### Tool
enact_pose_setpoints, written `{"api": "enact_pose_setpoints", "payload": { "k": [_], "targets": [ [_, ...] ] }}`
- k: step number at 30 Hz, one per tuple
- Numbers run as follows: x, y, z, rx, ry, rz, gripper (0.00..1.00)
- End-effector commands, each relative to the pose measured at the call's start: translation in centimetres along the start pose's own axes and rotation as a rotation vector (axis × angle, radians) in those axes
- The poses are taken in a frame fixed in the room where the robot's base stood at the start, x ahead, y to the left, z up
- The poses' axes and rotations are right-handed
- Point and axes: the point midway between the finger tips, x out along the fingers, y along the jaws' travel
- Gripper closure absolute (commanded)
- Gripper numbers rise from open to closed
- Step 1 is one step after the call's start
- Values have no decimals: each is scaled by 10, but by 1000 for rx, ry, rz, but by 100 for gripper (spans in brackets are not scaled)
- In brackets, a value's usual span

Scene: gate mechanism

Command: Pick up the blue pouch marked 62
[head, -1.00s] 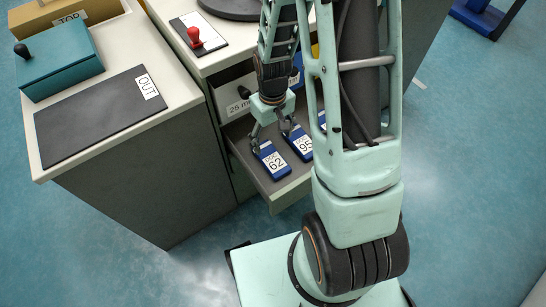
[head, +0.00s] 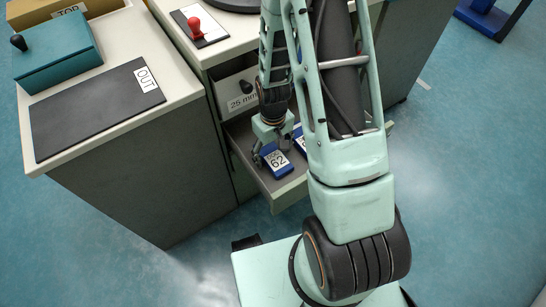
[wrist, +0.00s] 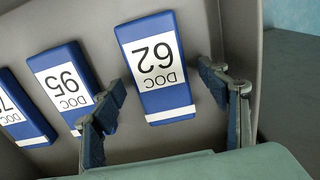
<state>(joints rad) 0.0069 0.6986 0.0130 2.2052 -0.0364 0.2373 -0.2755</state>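The blue pouch marked 62 (wrist: 165,95) lies in the open drawer (head: 286,192), its white label up. It also shows in the head view (head: 276,160), just below my gripper. My gripper (wrist: 165,85) is open, with one finger on each side of the near part of pouch 62 in the wrist view. The left finger is in the gap between pouch 62 and the pouch marked 95 (wrist: 68,88). The right finger is beside the right edge of pouch 62. I cannot tell whether either finger touches it.
Another blue pouch (wrist: 22,112) lies beyond pouch 95. The drawer wall (wrist: 237,40) rises close to the right finger.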

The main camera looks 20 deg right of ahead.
Motion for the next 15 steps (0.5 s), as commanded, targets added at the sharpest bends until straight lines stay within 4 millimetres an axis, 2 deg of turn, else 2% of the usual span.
{"api": "enact_pose_setpoints", "payload": {
  "k": [2,12,15],
  "targets": [
    [0,0,0,0,0,0,40],
    [0,0,0,0,-1,0,77],
    [0,0,0,0,0,0,79]
  ]
}}
